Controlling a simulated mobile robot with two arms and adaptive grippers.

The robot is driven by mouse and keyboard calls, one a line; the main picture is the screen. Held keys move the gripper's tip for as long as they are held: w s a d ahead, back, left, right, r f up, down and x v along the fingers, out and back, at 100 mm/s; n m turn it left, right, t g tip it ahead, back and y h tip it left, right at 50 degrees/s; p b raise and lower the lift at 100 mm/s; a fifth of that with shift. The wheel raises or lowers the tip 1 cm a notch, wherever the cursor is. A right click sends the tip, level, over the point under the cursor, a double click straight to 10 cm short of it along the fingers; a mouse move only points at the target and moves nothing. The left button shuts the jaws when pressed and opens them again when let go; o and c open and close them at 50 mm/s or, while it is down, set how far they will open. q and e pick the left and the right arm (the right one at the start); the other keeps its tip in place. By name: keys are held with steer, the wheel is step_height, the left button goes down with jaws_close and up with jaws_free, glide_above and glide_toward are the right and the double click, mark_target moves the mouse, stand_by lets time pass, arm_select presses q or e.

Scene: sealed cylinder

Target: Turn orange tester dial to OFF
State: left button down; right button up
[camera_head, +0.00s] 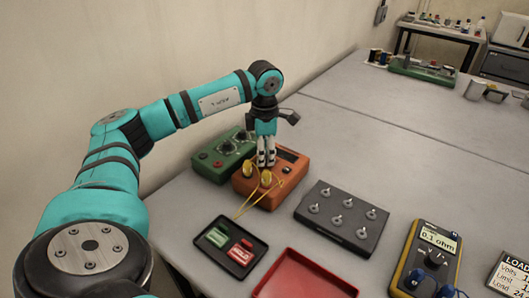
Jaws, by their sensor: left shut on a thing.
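The orange tester (292,176) sits on the grey table near the wall, with a dark display window on its upper right. Two yellow plugs with thin yellow leads (245,208) are at its front left. My left gripper (266,163) points straight down onto the tester's top, between the plugs and the display. Its fingers are together, shut on the dial, which they hide. The dial's pointer and the OFF mark cannot be made out. My right gripper is not in view.
A green tester (215,170) stands close on the left. In front are a black tray (210,254) with green and red parts, a red tray (300,265), a dark block with several metal studs (325,224) and a yellow multimeter (424,262).

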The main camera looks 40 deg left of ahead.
arm_select(q)
steer(key=shift+n, duration=0.6)
steer(key=shift+r, duration=0.1)
steer(key=c, duration=1.1)
jaws_free()
steer(key=shift+o, duration=0.2)
step_height(320, 180, up, 12)
